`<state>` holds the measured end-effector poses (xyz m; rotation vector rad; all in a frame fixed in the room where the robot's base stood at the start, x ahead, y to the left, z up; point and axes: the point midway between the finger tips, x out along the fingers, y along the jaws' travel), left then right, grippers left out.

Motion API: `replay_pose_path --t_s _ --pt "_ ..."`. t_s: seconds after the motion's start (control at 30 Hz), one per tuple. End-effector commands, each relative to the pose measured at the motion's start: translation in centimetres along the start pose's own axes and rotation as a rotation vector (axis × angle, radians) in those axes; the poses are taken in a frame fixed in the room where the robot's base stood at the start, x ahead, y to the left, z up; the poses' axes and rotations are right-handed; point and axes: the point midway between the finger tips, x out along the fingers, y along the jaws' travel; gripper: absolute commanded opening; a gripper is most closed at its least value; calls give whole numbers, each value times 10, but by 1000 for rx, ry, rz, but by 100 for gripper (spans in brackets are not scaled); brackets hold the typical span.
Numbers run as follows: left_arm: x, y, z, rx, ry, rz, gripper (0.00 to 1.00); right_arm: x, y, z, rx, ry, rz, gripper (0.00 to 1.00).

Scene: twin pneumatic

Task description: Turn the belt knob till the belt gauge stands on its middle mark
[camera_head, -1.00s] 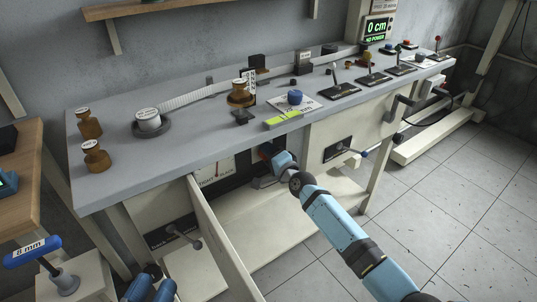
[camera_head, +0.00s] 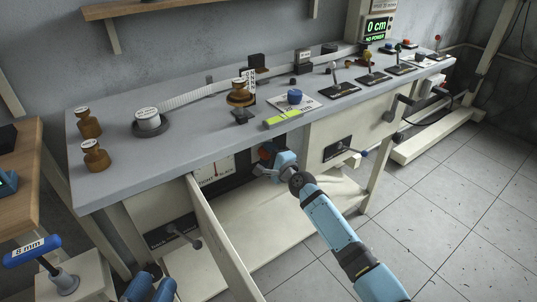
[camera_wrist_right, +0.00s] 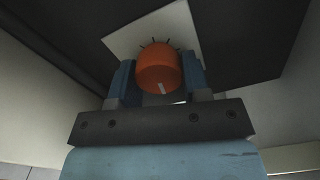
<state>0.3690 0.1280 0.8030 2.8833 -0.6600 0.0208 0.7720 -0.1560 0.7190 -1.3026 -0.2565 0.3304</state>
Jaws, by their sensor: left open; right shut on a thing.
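The belt knob (camera_wrist_right: 158,67) is a round orange knob with a pale mark on its face, pointing down in the right wrist view. It sits on a pale square plate with dark tick lines. My right gripper (camera_wrist_right: 159,78) has its two blue fingers on either side of the knob, shut on it. In the head view the right gripper (camera_head: 270,160) is under the bench top, in the open bay. The belt gauge (camera_head: 213,169) is a white panel left of it; its needle is too small to read surely. My left gripper (camera_head: 150,290) is open at the bottom edge, partly cut off.
An open cabinet door (camera_head: 222,240) juts out left of my right arm. The grey bench top (camera_head: 190,150) above carries brass weights, a spool and several levers. A blue-handled post (camera_head: 33,250) stands at lower left. The tiled floor (camera_head: 450,200) at right is clear.

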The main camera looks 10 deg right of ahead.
Motion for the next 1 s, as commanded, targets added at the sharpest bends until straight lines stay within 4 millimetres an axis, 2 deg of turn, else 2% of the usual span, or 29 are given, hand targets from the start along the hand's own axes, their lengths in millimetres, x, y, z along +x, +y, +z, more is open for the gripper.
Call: replay_pose_path --t_s 0.27,0.3,0.4,0.77,0.9,1.0 --pt "-1 0 1 -3 -2 -2 43 0 1 0 0 -1 2 20" --pt "0 0 1 -4 -2 -2 43 0 1 0 0 -1 2 50" --pt "0 0 0 -5 -1 -3 43 0 1 0 0 0 2 69" --pt "3 1 -5 -1 4 -1 43 -6 0 0 0 0 2 69" --pt "3 -3 -2 13 -39 -16 43 -27 -1 0 -1 1 3 69" --pt "-7 -12 25 14 -139 -51 43 -50 -1 0 -1 1 4 69"
